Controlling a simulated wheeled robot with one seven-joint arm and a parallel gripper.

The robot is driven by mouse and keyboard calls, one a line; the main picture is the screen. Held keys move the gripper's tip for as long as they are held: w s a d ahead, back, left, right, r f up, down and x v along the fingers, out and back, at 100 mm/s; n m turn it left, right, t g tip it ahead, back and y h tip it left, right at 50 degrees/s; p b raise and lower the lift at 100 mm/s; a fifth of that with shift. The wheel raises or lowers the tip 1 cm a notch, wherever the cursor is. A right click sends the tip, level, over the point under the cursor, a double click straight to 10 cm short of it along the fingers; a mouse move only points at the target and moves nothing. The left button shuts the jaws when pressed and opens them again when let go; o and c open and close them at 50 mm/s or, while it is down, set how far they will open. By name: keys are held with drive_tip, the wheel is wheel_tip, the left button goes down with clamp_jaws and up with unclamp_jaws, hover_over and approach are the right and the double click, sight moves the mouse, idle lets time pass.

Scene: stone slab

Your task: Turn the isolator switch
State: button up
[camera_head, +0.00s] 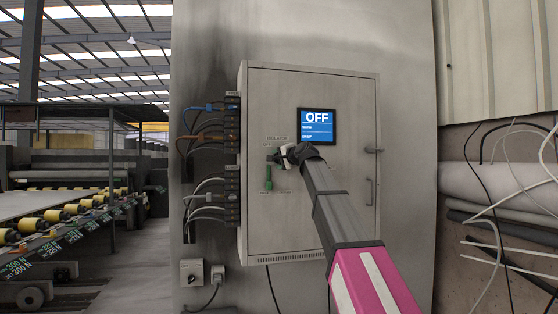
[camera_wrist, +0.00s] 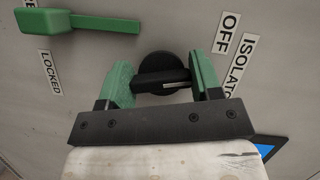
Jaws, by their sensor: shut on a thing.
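The isolator switch (camera_wrist: 160,68) is a round black knob with a bar handle on the front of a grey metal cabinet (camera_head: 345,215). In the wrist view it sits between the two green fingers of my gripper (camera_wrist: 162,82), which are shut on its bar. The "OFF" label (camera_wrist: 226,34) and "ISOLATOR" label (camera_wrist: 243,66) are beside it. In the head view my gripper (camera_head: 277,155) reaches the cabinet front, and my arm hides the knob. A blue screen (camera_head: 317,128) above reads "OFF".
A green lever handle (camera_wrist: 85,22) sits close to the switch, near a "LOCKED" label (camera_wrist: 50,72). Cables (camera_head: 205,130) run along the cabinet's left side. A door handle (camera_head: 370,190) is on its right. Loose wires (camera_head: 500,190) hang at far right. A conveyor (camera_head: 70,225) stands at left.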

drive_tip(key=shift+n+g+h, duration=0.3)
drive_tip(key=shift+n+h, duration=0.7)
drive_tip(key=shift+n, duration=0.8)
drive_tip(key=shift+f, duration=0.1)
drive_tip(key=o, duration=0.9)
drive_tip(key=v, duration=1.1)
